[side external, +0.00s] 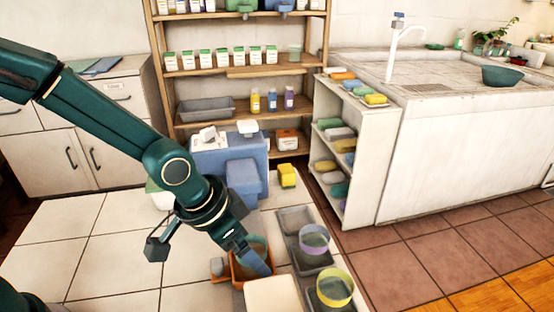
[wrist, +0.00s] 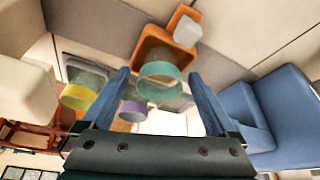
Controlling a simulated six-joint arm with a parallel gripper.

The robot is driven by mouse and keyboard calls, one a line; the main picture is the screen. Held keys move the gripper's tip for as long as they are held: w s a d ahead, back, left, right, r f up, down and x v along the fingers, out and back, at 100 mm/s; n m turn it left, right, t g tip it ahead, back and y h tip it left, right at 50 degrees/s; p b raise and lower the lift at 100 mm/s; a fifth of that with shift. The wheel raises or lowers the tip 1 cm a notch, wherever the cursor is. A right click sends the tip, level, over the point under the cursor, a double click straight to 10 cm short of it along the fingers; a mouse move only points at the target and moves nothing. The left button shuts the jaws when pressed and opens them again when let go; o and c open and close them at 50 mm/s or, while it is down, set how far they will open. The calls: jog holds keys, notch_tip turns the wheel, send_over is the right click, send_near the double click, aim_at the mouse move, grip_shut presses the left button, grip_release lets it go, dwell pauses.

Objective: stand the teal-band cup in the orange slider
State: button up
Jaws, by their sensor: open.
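The clear cup with a teal band (wrist: 160,91) appears upright in the orange slider (wrist: 149,44), its rim toward the wrist camera. In the side external view the cup (side external: 257,243) is partly hidden behind my gripper (side external: 258,263), and the orange slider (side external: 238,277) shows around its foot. In the wrist view my gripper (wrist: 163,92) is open. Its blue fingers are to the left and right of the cup, with visible gaps on both sides. How far down the cup the fingertips reach is unclear.
A purple-band cup (side external: 314,239) and a yellow-band cup (side external: 335,288) stand in dark grey trays to the right. A pale block (side external: 273,295) is close in front of the slider. A blue machine (side external: 228,160) and a yellow sponge-like block (side external: 287,176) are behind. Tiles at left are clear.

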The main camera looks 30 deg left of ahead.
jog(key=v, duration=1)
jog(key=s+a+r+n+y, duration=0.1)
jog(key=s+a+n, duration=0.1)
jog(key=s+a, duration=0.3)
jog(key=s+a+r+n+t, duration=0.1)
jog(key=s+a+n, duration=0.1)
jog(key=s+a, duration=0.3)
jog(key=shift+s+a+r+n+y, duration=0.2)
jog(key=shift+r+n+y, duration=0.1)
jog(key=shift+y, duration=0.1)
